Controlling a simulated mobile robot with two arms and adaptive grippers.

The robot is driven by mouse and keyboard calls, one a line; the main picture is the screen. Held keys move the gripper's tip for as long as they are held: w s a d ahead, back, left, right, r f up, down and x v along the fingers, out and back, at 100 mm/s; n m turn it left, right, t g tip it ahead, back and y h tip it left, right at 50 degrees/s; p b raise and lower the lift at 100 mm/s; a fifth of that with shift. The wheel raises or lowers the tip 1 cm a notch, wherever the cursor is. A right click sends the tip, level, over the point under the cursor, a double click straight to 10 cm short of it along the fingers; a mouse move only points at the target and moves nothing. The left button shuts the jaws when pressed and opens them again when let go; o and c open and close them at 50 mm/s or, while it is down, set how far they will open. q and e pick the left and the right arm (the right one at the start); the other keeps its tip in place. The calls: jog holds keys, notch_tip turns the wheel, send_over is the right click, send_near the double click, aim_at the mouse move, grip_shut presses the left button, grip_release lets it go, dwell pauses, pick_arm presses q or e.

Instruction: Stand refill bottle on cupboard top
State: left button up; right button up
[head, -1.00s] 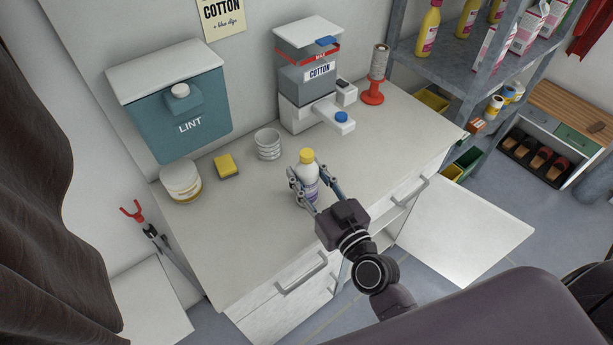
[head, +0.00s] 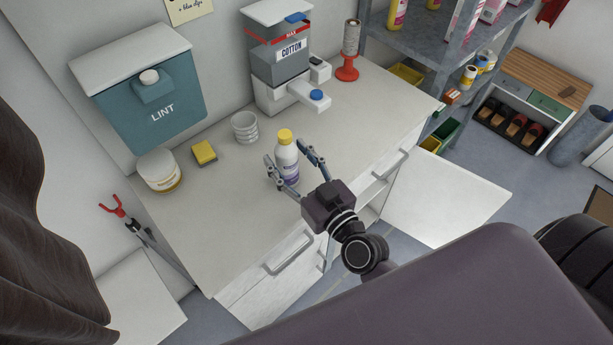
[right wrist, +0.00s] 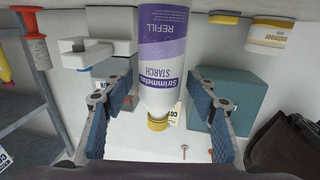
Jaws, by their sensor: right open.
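The refill bottle (head: 287,165) is white with a purple label and a yellow cap. It stands upright on the pale cupboard top (head: 225,225), near the front edge. In the right wrist view the bottle (right wrist: 163,60) appears upside down, its label reading "REFILL" and "STARCH". My right gripper (head: 285,154) is open, with one finger on each side of the bottle. In the right wrist view a gap shows between the bottle and each finger of the gripper (right wrist: 160,105). My left gripper is out of view.
A white tub (head: 159,172), a yellow sponge (head: 204,152), stacked cups (head: 244,127), a cotton dispenser (head: 279,75) and a red spool stand (head: 347,68) stand on the top. A teal lint bin (head: 160,112) hangs behind. An open cupboard door (head: 445,200) juts out at right.

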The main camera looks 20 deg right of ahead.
jog(key=s+d+b, duration=0.2)
jog(key=s, duration=0.8)
jog(key=shift+s+b, duration=0.35)
jog(key=shift+b, duration=0.05)
jog(key=shift+r, duration=0.1)
